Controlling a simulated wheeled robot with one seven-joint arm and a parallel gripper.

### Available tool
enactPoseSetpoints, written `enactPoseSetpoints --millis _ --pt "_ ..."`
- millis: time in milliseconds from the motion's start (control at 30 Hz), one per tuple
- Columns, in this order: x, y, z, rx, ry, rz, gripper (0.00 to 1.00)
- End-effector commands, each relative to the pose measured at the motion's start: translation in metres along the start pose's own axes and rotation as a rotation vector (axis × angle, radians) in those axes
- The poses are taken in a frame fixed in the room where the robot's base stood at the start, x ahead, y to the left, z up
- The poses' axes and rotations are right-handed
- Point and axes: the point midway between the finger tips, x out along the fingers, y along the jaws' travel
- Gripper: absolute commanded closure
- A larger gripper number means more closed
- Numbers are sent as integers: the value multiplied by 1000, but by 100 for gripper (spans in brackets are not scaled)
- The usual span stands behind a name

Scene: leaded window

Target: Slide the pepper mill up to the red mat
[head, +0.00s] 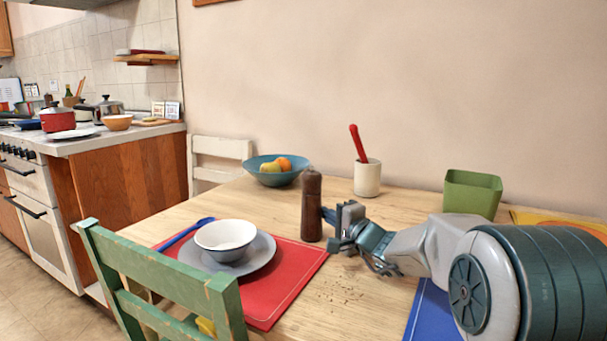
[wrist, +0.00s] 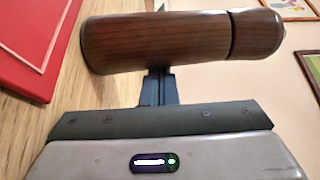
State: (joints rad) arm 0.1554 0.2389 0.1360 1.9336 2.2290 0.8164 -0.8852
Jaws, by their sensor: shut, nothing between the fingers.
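The pepper mill (head: 312,207) is dark brown wood and stands upright on the table, just off the right edge of the red mat (head: 300,266). My gripper (head: 328,216) is shut and empty, at the mill's right side. In the wrist view the mill (wrist: 160,42) lies across the picture right in front of my shut fingertips (wrist: 158,78), which look to be at or against its side. The red mat (wrist: 35,40) shows at the left of the wrist view, with a strip of bare wood between it and the mill's base.
On the red mat are a grey plate (head: 262,262) with a white bowl (head: 226,234) and a blue spoon (head: 186,232). Behind stand a blue fruit bowl (head: 270,178), a white crock (head: 367,180) and a green pot (head: 471,194). A green chair (head: 165,285) is at the front. Crumbs (head: 345,290) lie right of the mat.

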Motion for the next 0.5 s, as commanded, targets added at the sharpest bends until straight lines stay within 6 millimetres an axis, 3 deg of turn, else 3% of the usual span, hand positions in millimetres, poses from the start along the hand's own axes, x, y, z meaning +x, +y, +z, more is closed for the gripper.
enactPoseSetpoints --millis 167,200,500 --pt "-4 3 -11 -2 4 -1 100" --pt "-4 -13 -10 -3 1 -3 100" --pt "-4 -88 -10 -3 2 -3 100"
